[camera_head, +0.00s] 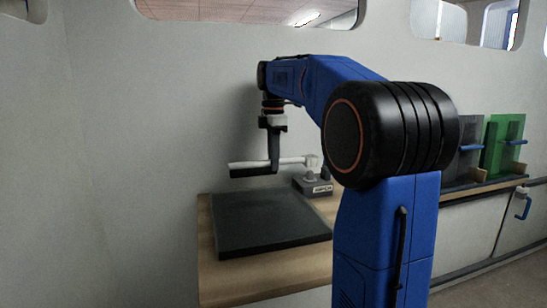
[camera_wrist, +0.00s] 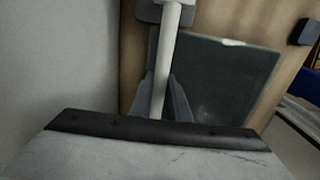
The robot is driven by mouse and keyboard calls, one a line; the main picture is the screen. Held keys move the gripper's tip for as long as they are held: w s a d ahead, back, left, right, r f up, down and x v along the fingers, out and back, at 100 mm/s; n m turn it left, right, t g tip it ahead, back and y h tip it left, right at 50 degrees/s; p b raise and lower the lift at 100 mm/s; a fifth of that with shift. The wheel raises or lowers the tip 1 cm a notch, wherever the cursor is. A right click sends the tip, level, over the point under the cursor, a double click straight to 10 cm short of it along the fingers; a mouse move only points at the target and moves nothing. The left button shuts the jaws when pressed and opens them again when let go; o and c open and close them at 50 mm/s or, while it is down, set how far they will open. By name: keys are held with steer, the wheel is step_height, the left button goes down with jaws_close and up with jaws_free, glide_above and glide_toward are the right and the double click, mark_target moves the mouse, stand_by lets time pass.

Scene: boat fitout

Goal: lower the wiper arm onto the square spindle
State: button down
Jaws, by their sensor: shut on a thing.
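The white wiper arm (camera_head: 292,161) hangs level above the bench, with a darker strip below its left part. My gripper (camera_head: 275,168) points down and is shut on it near its middle. The pale hub at its right end sits over the grey spindle block (camera_head: 319,190), close to a small stub on top. I cannot tell whether hub and stub touch; the spindle's square faces do not show. In the wrist view the wiper arm (camera_wrist: 163,62) runs up between my gripper's dark fingers (camera_wrist: 165,100). Its far end overlaps the grey block (camera_wrist: 146,12), hiding the spindle.
A dark mat (camera_head: 268,222) lies on the wooden bench (camera_head: 250,287) below my gripper. The wall stands close behind and to the left. Green panels (camera_head: 503,146) stand in a rack at the right, beyond my arm. The mat is bare.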

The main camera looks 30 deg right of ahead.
mark_target(274, 173)
steer(key=shift+f, duration=2.4)
steer(key=c, duration=1.6)
jaws_free()
step_height(274, 173, up, 18)
steer(key=shift+f, duration=0.25)
